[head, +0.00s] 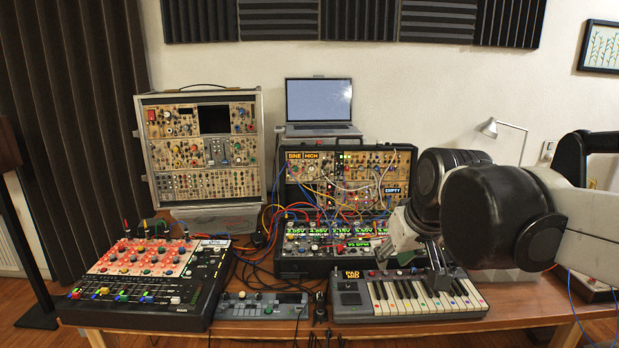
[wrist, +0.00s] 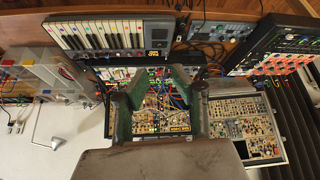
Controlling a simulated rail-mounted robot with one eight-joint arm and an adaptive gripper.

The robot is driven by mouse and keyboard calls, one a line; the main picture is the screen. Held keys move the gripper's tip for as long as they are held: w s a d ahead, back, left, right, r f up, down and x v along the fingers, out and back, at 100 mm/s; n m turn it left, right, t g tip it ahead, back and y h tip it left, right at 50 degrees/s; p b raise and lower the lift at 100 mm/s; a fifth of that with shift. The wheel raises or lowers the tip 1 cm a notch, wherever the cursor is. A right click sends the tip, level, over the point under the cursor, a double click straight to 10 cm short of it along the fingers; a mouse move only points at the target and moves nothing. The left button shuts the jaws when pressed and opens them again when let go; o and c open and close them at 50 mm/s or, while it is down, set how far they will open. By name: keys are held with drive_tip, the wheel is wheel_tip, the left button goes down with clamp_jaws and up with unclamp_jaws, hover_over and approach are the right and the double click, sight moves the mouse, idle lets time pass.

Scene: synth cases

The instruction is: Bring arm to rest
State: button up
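My arm (head: 495,213) reaches in from the right in the head view, over the right part of the table. My gripper (head: 410,255) hangs over the back edge of the small keyboard (head: 408,297), in front of the right synth case (head: 404,165). In the wrist view my gripper (wrist: 150,88) shows two greenish fingers spread apart with nothing between them. Past the fingers lies the patched synth case (wrist: 155,122). Whether the fingertips touch anything is hard to tell.
The left synth case (head: 203,150) stands upright beside a laptop (head: 318,103). A mixer (head: 150,277) and a small grey device (head: 262,304) sit on the wooden table (head: 455,325). Loose cables run between the cases.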

drive_tip(key=s+d+f+m, duration=0.1)
drive_tip(key=s+d+f, duration=0.1)
drive_tip(key=s+f, duration=0.2)
drive_tip(key=s+d+f+m+t+h, duration=0.1)
drive_tip(key=s+f, duration=0.3)
drive_tip(key=s, duration=0.7)
drive_tip(key=shift+s+d+f+m, duration=0.2)
drive_tip(key=shift+d+m, duration=0.1)
drive_tip(key=shift+d, duration=0.3)
